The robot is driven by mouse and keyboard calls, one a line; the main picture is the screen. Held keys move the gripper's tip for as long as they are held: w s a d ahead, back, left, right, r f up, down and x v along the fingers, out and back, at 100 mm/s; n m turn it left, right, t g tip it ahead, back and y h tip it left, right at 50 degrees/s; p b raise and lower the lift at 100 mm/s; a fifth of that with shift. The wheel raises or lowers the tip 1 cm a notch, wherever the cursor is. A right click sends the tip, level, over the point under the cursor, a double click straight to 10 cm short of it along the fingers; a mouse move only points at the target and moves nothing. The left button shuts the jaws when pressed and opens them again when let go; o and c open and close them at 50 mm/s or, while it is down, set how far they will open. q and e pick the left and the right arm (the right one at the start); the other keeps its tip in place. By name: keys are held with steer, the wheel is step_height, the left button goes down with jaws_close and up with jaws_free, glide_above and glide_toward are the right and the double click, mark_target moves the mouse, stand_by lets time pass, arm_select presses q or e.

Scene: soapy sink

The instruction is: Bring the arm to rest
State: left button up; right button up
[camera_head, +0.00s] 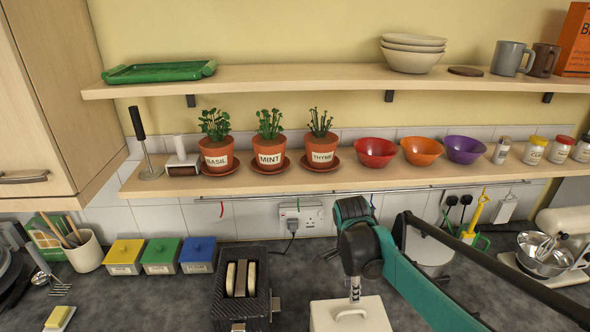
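My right arm comes in from the lower right with a teal link and bends down at a dark wrist. My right gripper (354,290) points down over a white lidded box (350,317) with a handle on top, at the bottom edge of the view. The fingers look small and close together. I cannot tell whether they are open or shut, or whether they touch the handle. My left arm and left gripper are not in view.
A black toaster (242,301) with bread stands left of the box. Yellow, green and blue tubs (198,256) stand farther left. A mixer with a steel bowl (542,258) is at the right. Potted herbs and bowls fill the lower shelf (350,178) above the dark counter.

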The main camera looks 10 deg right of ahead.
steer(key=s+a+f+n+t+b, duration=0.2)
steer(key=s+f+n+t+b, duration=0.1)
steer(key=s+f+n+b, duration=0.3)
steer(key=s+a+f+n+t+y+b, duration=0.1)
steer(key=s+f+n+t+b, duration=0.3)
steer(key=f+n+b, duration=0.6)
steer(key=s+n, duration=0.2)
steer(key=shift+s+a+n+b, duration=0.2)
steer(key=shift+a+n+b, duration=0.1)
steer(key=shift+a, duration=0.1)
steer(key=shift+f, duration=0.15)
stand_by(1.2)
